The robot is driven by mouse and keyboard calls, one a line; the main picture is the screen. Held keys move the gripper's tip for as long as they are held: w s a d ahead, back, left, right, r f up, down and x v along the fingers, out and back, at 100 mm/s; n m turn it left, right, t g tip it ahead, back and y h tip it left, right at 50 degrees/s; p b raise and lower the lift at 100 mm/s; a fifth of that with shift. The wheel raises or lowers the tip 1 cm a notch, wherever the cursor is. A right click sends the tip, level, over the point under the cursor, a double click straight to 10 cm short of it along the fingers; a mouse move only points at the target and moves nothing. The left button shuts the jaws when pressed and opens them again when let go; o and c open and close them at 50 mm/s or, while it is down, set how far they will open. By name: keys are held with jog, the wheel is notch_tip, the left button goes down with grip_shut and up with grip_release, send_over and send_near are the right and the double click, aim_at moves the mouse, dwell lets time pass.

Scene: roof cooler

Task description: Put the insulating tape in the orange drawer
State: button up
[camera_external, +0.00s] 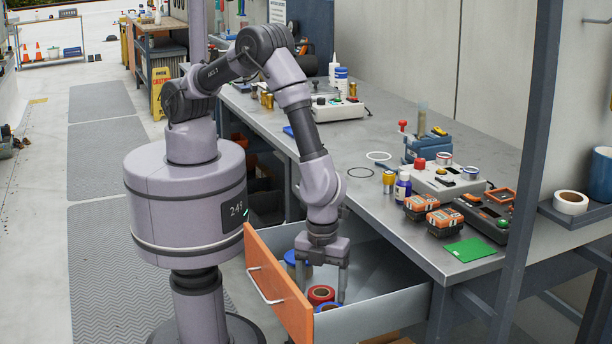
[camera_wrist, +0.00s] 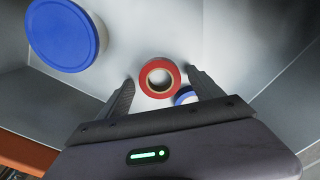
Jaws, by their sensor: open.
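The orange drawer (camera_external: 278,285) is pulled out below the workbench, with its grey inside showing. A red roll of tape (camera_external: 321,294) lies on the drawer floor near the orange front; I take it for the insulating tape. In the wrist view the red roll (camera_wrist: 159,77) lies flat, its pale core showing. My gripper (camera_external: 326,285) points down into the drawer, fingers spread. In the wrist view my gripper (camera_wrist: 160,82) is open, with one finger on each side of the red roll. I cannot tell whether the fingers touch it.
A blue-lidded tub (camera_wrist: 66,33) lies in the drawer, left of the roll. A small blue and white round thing (camera_wrist: 186,95) is close beside the roll. The drawer's side wall (camera_external: 385,308) and the workbench edge (camera_external: 395,252) are near my arm.

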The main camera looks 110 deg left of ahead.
jog(key=a+r+n+t+p, duration=0.1)
jog(key=a+r+n+p, duration=0.15)
jog(key=r, duration=1.15)
jog(key=a+r+n+t+p, duration=0.15)
jog(key=a+r, duration=0.25)
jog(key=r, duration=0.9)
jog(key=s+a+r+n+t+y, duration=0.1)
jog(key=s+a+r+n, duration=0.3)
jog(key=s+a+r, duration=0.4)
jog(key=s+a+r+n+t+y, duration=0.1)
jog(key=s+a+r+n, duration=0.4)
jog(key=s, duration=0.8)
notch_tip(320, 180, up, 3)
jog(key=a+t, duration=0.1)
jog(key=a, duration=0.2)
jog(key=shift+f+n+p, duration=0.15)
jog(key=shift+n+p, duration=0.15)
jog(key=shift+p, duration=0.1)
